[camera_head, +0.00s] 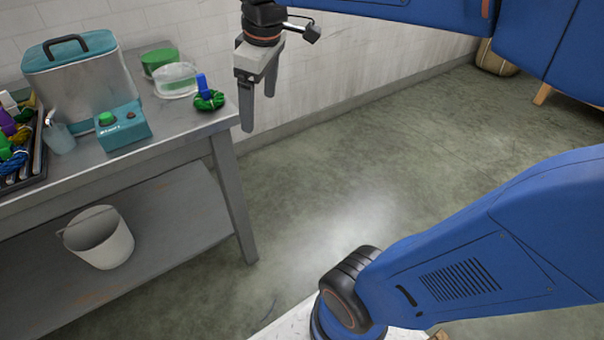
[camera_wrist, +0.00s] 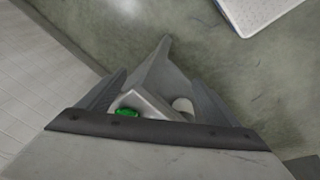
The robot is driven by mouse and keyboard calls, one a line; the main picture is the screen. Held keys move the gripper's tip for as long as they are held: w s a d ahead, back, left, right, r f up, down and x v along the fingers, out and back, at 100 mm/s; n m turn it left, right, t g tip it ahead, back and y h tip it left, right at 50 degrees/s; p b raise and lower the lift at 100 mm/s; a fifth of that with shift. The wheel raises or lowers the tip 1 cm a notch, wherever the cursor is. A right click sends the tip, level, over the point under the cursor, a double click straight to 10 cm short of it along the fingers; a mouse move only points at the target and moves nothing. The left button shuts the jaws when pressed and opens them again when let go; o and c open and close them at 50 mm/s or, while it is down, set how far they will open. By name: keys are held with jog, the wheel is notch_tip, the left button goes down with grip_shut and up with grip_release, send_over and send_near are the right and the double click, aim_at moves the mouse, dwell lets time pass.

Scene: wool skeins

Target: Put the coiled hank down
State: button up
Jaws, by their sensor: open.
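A green coiled hank (camera_head: 211,102) with an upright blue piece (camera_head: 202,84) lies on the grey table (camera_head: 180,119), close to its right corner, in the head view. A green shape that appears to be this hank (camera_wrist: 127,113) shows in the wrist view, partly cut off by my gripper body. My gripper (camera_head: 258,112) hangs to the right of the table and the hank, apart from both, with its fingers pointing down. It is open, with nothing between the fingers.
Left on the table are a teal-lidded container (camera_head: 85,86), a teal box with a green button (camera_head: 123,127), round dishes (camera_head: 176,80) and a dark rack (camera_head: 37,160) of coloured skeins. A white bucket (camera_head: 100,238) stands on the lower shelf.

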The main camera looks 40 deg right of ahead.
jog(key=s+d+f+m+t, duration=0.2)
jog(key=s+f+m, duration=0.5)
jog(key=s+f, duration=0.5)
jog(key=shift+s+f+m, duration=0.3)
jog(key=shift+s, duration=0.2)
